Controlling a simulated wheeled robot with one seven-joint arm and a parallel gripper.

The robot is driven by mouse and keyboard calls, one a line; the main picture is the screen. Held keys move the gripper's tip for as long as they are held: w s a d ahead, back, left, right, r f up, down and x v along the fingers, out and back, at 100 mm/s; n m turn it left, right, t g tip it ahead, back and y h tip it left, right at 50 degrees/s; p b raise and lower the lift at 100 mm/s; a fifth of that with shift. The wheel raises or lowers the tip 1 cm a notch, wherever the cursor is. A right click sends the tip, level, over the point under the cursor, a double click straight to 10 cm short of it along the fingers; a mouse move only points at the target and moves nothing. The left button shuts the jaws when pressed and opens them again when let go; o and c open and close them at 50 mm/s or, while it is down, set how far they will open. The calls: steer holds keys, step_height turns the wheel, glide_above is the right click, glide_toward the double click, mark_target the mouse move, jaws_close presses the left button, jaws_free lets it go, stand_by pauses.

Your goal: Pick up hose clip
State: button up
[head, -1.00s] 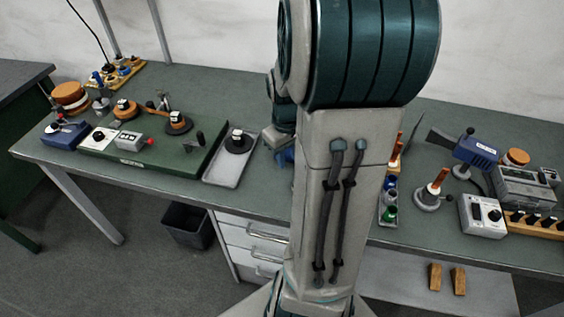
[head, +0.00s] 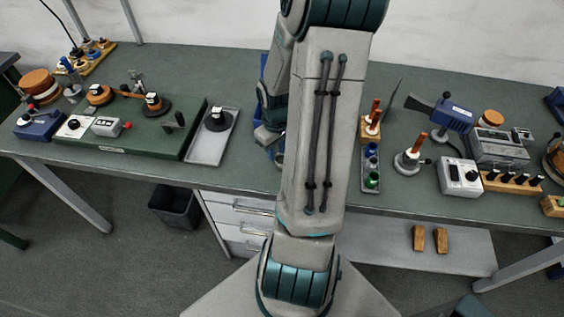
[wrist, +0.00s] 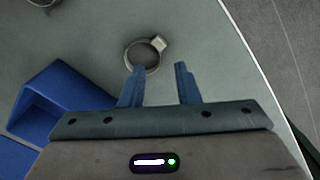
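The hose clip is a round metal band with a small square housing (wrist: 159,43), lying on the grey-green bench top in the wrist view. My gripper (wrist: 160,68) has two blue fingers spread apart with nothing between them. The left fingertip overlaps the near edge of the ring in the picture; I cannot tell whether it touches. The right fingertip is to the right of the clip, with bare bench beyond it. In the head view my arm hides the clip and the fingers.
A blue open box (wrist: 60,98) lies left of my gripper in the wrist view. The bench edge runs down the right. In the head view a grey tray (head: 208,150) stands left of my arm, and a rack with coloured pieces (head: 371,166) stands right.

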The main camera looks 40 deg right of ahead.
steer(key=shift+f, duration=2.2)
jaws_close()
steer(key=shift+r, duration=0.1)
